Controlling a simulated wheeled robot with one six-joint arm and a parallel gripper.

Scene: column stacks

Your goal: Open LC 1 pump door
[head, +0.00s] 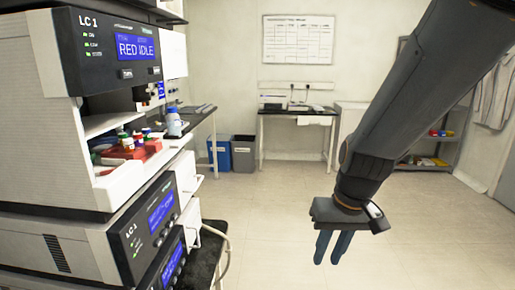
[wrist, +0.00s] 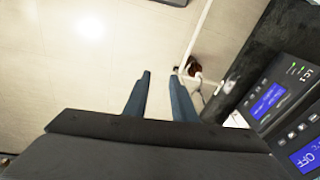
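The LC 1 stack fills the left of the head view. Its top module (head: 110,50) has a lit blue screen reading "RED IDLE". Two lower modules show blue screens: one marked LC 1 (head: 150,222) and one partly cut off below it (head: 172,268). I cannot tell which front is the pump door, and no door looks swung open. My gripper (head: 333,248) hangs fingers down in free space, well right of the stack. In the wrist view its two blue fingers (wrist: 160,98) are apart with nothing between them. Module fronts (wrist: 275,98) show there at the right.
An open bay with vials in a red tray (head: 130,150) sits between the modules. A pale tube (head: 222,240) hangs beside the dark bench edge (head: 207,262). Blue (head: 219,155) and grey (head: 243,153) bins stand behind. The floor around my gripper is clear.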

